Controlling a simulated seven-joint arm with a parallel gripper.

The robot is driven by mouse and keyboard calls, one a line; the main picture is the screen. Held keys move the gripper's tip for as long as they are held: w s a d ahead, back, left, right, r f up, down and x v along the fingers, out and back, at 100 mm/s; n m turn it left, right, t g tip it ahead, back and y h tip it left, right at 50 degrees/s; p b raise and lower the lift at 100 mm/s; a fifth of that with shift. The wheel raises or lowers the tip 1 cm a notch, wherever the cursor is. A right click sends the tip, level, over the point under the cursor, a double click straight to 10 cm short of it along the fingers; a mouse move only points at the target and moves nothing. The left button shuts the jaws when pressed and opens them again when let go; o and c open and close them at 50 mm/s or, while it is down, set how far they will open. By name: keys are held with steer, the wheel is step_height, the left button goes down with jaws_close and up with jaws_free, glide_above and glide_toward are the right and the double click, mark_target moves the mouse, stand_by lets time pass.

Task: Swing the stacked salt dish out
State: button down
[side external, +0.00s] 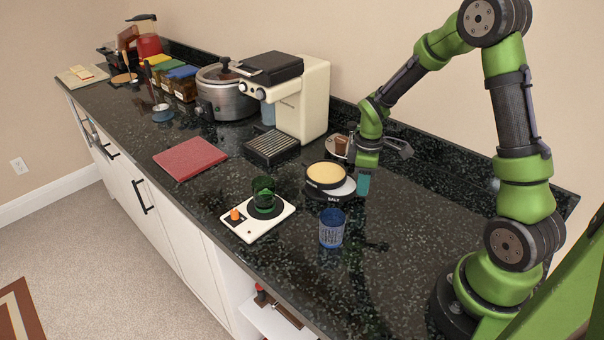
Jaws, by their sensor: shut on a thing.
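The stacked dish set has a black lower dish marked SALT (338,194) with white contents. A round black dish with pale yellow contents (326,175) sits above it, offset to the left, so only part of the white shows. Lettering on the upper dish is too small to read. My gripper (362,186) points down at the right edge of the salt dish, its teal fingertip against that edge. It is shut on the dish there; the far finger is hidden.
A blue patterned cup (332,228) stands in front of the dishes. A white board (237,224) with a green glass (263,192) lies to the left. A coffee machine (300,95) and a saucer with a brown cup (341,145) stand behind. The counter's right part (420,225) is clear.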

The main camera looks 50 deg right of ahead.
steer(key=d+n, duration=0.3)
steer(key=shift+s+n, duration=0.1)
steer(key=shift+n, duration=0.2)
steer(key=shift+w+d+n, duration=0.25)
steer(key=shift+d+n, duration=0.55)
steer(key=shift+n, duration=0.3)
steer(key=shift+w+d+n, duration=0.25)
steer(key=shift+d+n, duration=0.55)
steer(key=shift+n, duration=0.3)
steer(key=c, duration=0.9)
jaws_free()
step_height(320, 180, up, 17)
steer(key=shift+f, duration=0.1)
